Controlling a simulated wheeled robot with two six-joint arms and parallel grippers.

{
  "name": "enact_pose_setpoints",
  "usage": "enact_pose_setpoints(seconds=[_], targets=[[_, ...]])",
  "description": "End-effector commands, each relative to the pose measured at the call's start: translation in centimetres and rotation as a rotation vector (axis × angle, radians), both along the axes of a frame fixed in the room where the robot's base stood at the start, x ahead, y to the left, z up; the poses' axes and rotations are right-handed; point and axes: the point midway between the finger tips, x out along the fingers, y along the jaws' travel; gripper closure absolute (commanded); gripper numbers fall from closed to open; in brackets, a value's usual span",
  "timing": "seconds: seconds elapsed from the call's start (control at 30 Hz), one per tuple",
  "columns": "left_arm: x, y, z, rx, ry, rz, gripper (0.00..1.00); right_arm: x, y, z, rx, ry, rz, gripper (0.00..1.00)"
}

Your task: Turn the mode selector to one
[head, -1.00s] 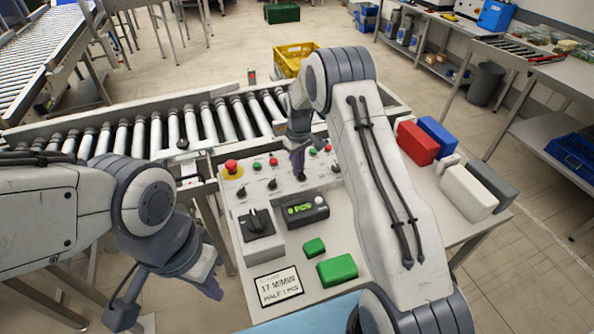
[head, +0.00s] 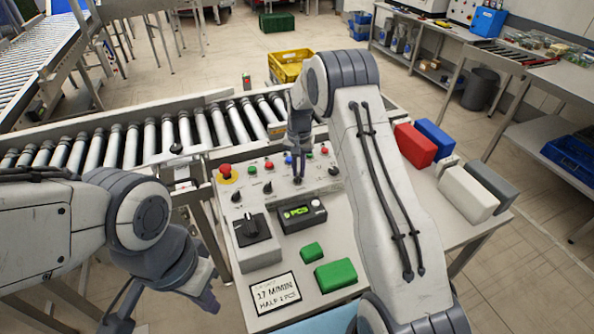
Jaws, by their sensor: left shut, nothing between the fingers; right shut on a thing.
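The control panel (head: 250,200) stands on the bench, with a red stop button (head: 225,170), small coloured buttons and several small black knobs. My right gripper (head: 298,167) points down at the panel, shut on a small black knob (head: 298,181) in its front row. The fingers hide part of the knob, and I cannot read its label or pointer. A larger black rotary switch (head: 250,226) sits on a grey box at the panel's front left. My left gripper (head: 209,300) is shut and empty, low and left of the bench.
A display box (head: 302,214) with a lit green screen stands beside the rotary switch. Green blocks (head: 335,274) and a sign (head: 275,293) lie in front. Red (head: 415,145), blue and white blocks stand at the right. The roller conveyor (head: 130,145) runs behind the panel.

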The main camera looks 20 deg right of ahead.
Motion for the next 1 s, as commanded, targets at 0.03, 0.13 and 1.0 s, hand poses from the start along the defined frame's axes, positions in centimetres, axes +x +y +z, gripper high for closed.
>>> enact_pose_setpoints(seconds=[0.03,0.13,1.0], targets=[[0.00,0.00,-0.11,0.000,0.000,0.000,1.00,-0.01,-0.09,0.04,-0.001,-0.001,-0.031,1.00],[0.00,0.00,-0.20,0.000,0.000,0.000,1.00,-0.05,-0.17,0.05,-0.001,-0.001,-0.089,1.00],[0.00,0.00,-0.35,0.000,0.000,0.000,1.00,-0.14,-0.30,0.14,0.000,-0.002,-0.212,0.71]])
